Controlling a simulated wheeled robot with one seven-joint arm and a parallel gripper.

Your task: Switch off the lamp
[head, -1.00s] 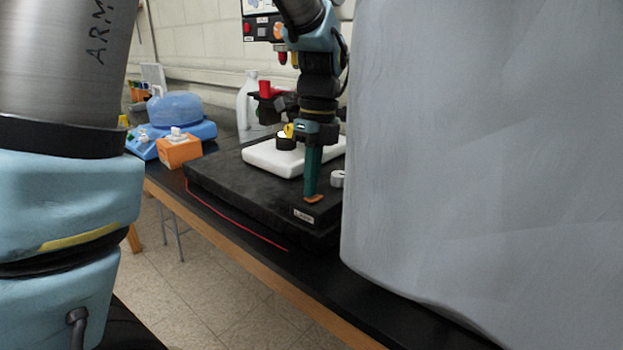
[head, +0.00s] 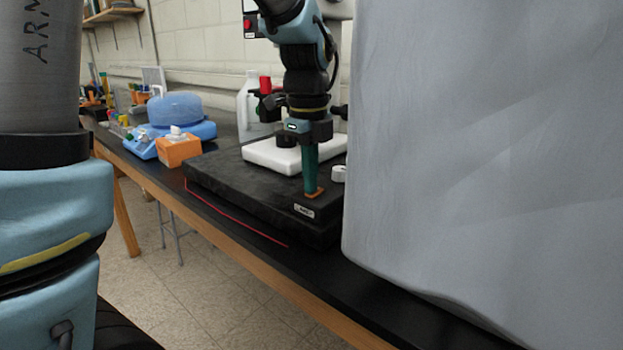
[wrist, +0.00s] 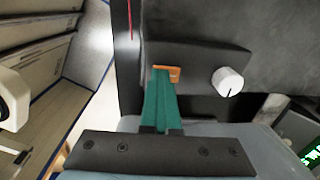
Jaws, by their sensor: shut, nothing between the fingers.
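The lamp switch is a small orange rocker (head: 319,192) on the front edge of a black base, above a white label (head: 304,211) whose print is blurred. In the wrist view the orange rocker (wrist: 174,74) shows just beyond and to the right of the fingertips. My gripper (head: 310,190) points down with its teal fingers shut and empty, its tips at the rocker and covering part of it. The wrist view shows the fingertips (wrist: 161,71) there too. I cannot tell whether they touch or press it.
A white knob (wrist: 228,81) sits on the base, right of the switch. A white slab (head: 270,156) lies on the black base (head: 225,180). An orange box (head: 178,151) and a blue-domed device (head: 175,110) stand left. A large grey surface (head: 480,160) blocks the right side.

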